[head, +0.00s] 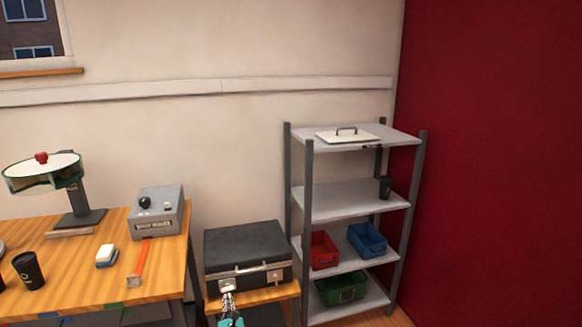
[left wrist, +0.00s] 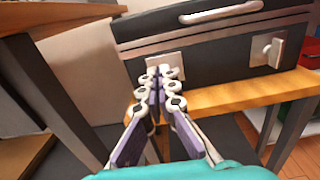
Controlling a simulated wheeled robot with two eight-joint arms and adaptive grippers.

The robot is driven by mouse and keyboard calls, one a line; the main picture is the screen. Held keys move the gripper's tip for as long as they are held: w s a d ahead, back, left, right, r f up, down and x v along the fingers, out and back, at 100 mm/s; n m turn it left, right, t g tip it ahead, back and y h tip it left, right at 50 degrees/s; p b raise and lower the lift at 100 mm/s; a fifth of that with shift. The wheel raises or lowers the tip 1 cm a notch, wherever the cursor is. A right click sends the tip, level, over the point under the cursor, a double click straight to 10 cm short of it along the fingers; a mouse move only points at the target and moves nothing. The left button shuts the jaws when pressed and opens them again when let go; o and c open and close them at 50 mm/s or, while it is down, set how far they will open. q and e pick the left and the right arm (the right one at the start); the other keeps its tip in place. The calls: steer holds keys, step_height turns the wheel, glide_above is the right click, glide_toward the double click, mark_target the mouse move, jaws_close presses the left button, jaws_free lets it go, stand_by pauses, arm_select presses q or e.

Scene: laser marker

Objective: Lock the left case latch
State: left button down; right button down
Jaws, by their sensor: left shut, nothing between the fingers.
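The black case (head: 247,243) stands closed on a small wooden stand; it also fills the top of the left wrist view (left wrist: 215,45). Its left latch (head: 227,284) is a pale metal plate on the front, partly covered by my fingertips in the left wrist view (left wrist: 178,62). Whether this latch is locked I cannot tell. The right latch (left wrist: 267,50) is clear of my gripper. My left gripper (head: 228,294) is shut and empty, its tips right at the left latch (left wrist: 161,76); contact is not certain. My right gripper is out of view.
The wooden stand (left wrist: 215,102) has a narrow free edge before the case. A workbench (head: 70,285) with a grey box (head: 157,213) is on the left. A metal shelf (head: 350,203) with red, blue and green bins stands close on the right.

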arm_select(q)
steer(key=shift+x, duration=3.45)
steer(key=shift+f, duration=0.65)
steer(key=shift+r, duration=0.1)
steer(key=shift+r, duration=0.3)
steer(key=v, duration=0.6)
